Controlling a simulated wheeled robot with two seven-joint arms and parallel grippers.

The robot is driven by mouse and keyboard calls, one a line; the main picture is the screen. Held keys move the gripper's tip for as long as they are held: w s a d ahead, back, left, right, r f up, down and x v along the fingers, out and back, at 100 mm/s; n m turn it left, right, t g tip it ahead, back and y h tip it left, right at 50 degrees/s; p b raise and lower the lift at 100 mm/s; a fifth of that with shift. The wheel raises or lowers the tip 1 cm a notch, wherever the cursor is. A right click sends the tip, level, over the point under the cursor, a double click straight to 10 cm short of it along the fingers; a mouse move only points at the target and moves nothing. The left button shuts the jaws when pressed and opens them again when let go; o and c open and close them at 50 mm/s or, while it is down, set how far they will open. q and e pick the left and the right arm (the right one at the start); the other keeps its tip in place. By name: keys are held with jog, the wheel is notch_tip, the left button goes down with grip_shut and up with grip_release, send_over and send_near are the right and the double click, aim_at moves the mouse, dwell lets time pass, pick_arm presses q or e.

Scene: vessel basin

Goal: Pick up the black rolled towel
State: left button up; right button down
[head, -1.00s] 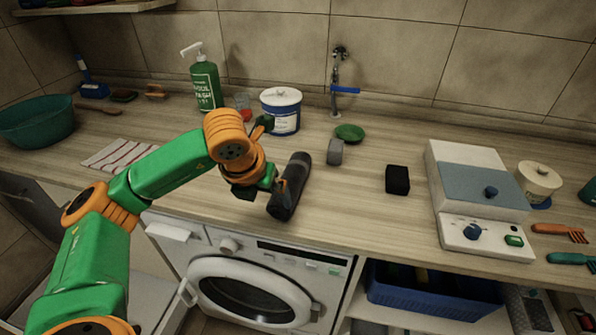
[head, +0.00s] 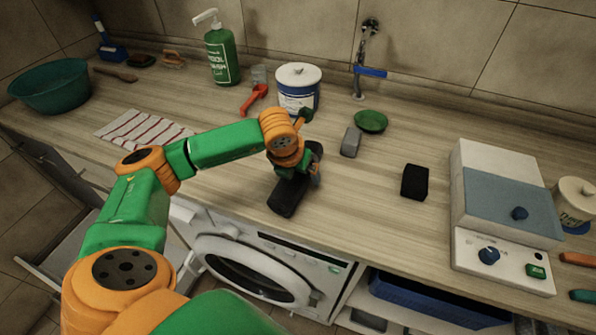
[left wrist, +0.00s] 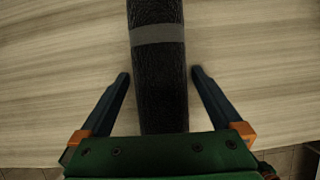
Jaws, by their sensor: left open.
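The black rolled towel (head: 285,197) lies on the wooden counter above the washing machine, partly hidden by my left gripper in the head view. In the left wrist view the towel (left wrist: 157,85) runs upright through the middle, with a grey band around it. My left gripper (head: 299,182) is over the towel. In the left wrist view its two fingers (left wrist: 160,75) are open, one on each side of the towel, with a gap on both sides. My right gripper is not in view.
A grey block (head: 351,141), a green dish (head: 371,121) and a black block (head: 415,182) lie to the right. A white tub (head: 298,90) and a green pump bottle (head: 222,55) stand behind. A striped cloth (head: 143,135) lies to the left.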

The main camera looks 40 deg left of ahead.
pick_arm(q)
jog(key=shift+s+r, duration=0.1)
jog(key=shift+s, duration=0.1)
jog(key=c, duration=1)
jog(key=shift+c, duration=1.1)
jog(key=shift+w, duration=0.1)
jog(key=shift+r, duration=0.1)
